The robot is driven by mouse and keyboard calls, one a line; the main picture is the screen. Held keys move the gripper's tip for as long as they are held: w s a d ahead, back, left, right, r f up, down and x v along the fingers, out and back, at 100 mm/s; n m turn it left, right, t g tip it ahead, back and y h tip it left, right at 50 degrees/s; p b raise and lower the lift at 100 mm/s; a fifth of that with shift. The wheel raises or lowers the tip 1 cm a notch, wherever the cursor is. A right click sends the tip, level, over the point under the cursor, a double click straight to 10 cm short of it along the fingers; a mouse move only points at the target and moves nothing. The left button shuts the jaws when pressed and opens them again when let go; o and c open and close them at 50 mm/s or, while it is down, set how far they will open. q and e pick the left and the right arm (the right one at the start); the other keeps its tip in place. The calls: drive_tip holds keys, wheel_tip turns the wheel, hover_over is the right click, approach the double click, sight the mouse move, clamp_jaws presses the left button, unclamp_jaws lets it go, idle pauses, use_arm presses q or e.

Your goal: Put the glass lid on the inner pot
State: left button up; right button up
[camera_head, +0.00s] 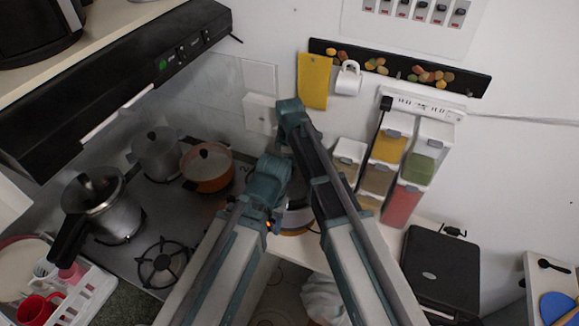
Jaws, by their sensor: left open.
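A rounded silver vessel with a yellowish base (297,218) shows partly between my arms; they hide much of it, and I cannot tell whether it is the inner pot. An orange pot (208,181) on the stove wears a see-through lid with a dark knob (205,154), which may be the glass lid. My left gripper (269,226) is open, small and partly hidden by its arm, right of and nearer than the orange pot. I see nothing held in it. My right arm reaches up the middle; its gripper does not show.
A silver lidded pot (157,158) and a pressure cooker (112,217) stand on the stove. A black range hood (120,80) overhangs it. A white rack (85,295) with cups is at lower left, a black appliance (440,270) at lower right.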

wheel_tip(320, 180, up, 11)
drive_tip(key=p, duration=1)
drive_tip(key=s+d+m, duration=1.6)
drive_tip(key=d, duration=0.2)
drive_tip(key=s+a+f+n+b, duration=0.1)
drive_tip(key=a+f+b, duration=0.3)
drive_tip(key=f+b, duration=0.4)
drive_tip(key=s+a+f+n+b, duration=0.1)
drive_tip(key=s+a+f+b, duration=0.1)
drive_tip(key=f+b, duration=0.5)
drive_tip(key=s+a+f+n+h+b, duration=0.1)
drive_tip(key=s+a+f+b, duration=0.1)
drive_tip(key=a+f+b, duration=0.3)
wheel_tip(320, 180, down, 4)
drive_tip(key=b, duration=0.3)
drive_tip(key=shift+a+b, duration=0.3)
drive_tip(key=shift+r, duration=0.1)
